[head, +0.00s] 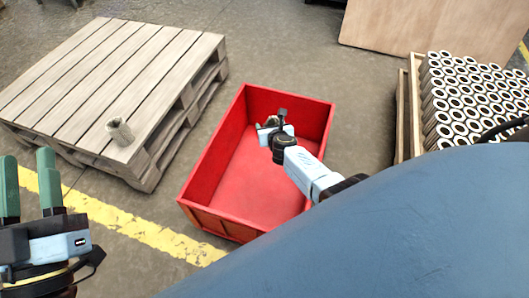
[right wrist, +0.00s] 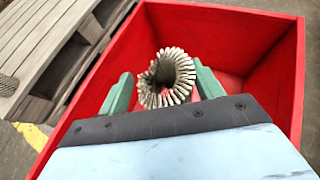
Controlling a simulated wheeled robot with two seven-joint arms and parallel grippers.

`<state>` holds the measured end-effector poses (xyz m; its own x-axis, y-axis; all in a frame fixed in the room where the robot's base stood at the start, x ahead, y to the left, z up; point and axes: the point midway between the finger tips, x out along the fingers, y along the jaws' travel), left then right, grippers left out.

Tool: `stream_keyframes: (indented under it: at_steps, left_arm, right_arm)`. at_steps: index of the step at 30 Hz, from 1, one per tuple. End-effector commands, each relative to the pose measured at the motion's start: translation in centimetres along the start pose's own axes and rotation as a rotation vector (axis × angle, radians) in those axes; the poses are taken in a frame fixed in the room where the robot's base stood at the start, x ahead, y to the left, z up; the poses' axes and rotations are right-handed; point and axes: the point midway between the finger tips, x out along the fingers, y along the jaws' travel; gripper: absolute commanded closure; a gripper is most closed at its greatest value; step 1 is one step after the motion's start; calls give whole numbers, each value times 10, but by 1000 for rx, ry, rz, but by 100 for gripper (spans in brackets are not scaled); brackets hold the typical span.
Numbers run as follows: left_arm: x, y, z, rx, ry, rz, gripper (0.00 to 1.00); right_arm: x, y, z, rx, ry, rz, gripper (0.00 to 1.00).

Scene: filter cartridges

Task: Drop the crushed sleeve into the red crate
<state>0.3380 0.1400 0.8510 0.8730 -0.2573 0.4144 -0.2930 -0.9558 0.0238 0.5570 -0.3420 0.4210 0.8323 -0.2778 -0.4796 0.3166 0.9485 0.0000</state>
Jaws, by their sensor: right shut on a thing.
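The crushed sleeve (right wrist: 181,92), a pale pleated ring with a dented, uneven opening, is between the green fingers of my right gripper (right wrist: 164,88). The right gripper is shut on it and holds it above the inside of the red crate (right wrist: 272,35). In the head view my right gripper (head: 275,124) is over the far part of the red crate (head: 199,170), and the sleeve there is small and mostly hidden. The visible crate floor is bare. My left gripper (head: 29,188) is at the lower left, fingers apart and empty, away from the crate.
A wooden pallet (head: 110,75) stands left of the crate, with a grey mesh-like cylinder (head: 120,132) near its front corner. A yellow line (head: 130,222) crosses the floor.

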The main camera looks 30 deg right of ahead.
Motion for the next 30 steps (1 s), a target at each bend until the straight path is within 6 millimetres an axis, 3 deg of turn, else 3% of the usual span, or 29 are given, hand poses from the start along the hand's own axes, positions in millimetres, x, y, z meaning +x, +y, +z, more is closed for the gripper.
stream_keyframes:
  at_steps: [11,12,17,30]
  left_arm:
    - [0,1,-4,-2,26,2,64]
    - [0,1,-4,-1,26,2,64]
    - [0,1,-4,-1,25,2,64]
    - [0,-1,5,2,-37,-3,64]
  right_arm:
    - [0,0,0,0,0,0,56]
    - [0,0,-1,0,0,0,29]
    - [0,0,-1,0,0,-1,9]
    - [-4,0,-1,1,1,0,9]
